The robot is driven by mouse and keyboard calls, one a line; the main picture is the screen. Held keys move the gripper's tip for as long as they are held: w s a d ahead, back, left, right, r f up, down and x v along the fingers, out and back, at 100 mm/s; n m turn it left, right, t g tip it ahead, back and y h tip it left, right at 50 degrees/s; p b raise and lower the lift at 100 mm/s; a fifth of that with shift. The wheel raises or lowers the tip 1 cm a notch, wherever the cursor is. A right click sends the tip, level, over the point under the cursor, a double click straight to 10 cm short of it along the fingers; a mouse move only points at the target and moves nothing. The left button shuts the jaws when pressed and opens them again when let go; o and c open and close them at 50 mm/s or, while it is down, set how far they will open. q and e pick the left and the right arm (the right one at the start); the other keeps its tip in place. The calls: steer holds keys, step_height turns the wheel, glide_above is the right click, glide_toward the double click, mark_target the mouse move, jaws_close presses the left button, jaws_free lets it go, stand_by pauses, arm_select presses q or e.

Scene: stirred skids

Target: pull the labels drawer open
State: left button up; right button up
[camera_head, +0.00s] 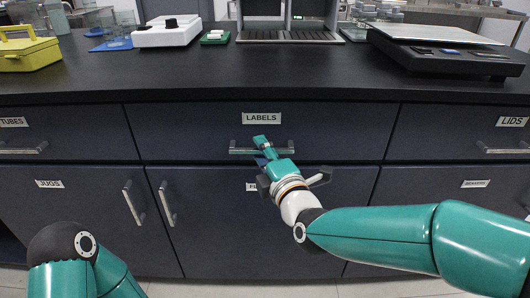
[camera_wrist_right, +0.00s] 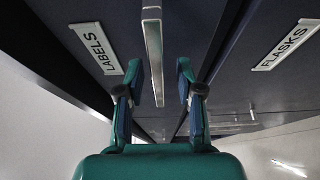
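The labels drawer (camera_head: 335,130) is the middle drawer under the black counter, its front flush with its neighbours. Its white "LABELS" tag (camera_head: 261,118) sits above a metal bar handle (camera_head: 240,151). In the right wrist view the tag (camera_wrist_right: 95,48) is left of the handle (camera_wrist_right: 153,50). My right gripper (camera_head: 262,151) is at the handle's middle, hiding part of it. In the right wrist view its fingers (camera_wrist_right: 160,80) are apart, with the bar between them in the picture; I see no contact. My left arm shows at the lower left, but its gripper is out of view.
The tubes drawer (camera_head: 75,147) and lids drawer (camera_head: 440,130) flank it. Cupboards stand below, including a flasks door with its tag (camera_wrist_right: 288,45). On the counter are a yellow box (camera_head: 28,53), a white device (camera_head: 166,34) and a scale (camera_head: 450,60).

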steer(key=shift+w+a, duration=0.1)
steer(key=shift+w, duration=0.15)
jaws_close()
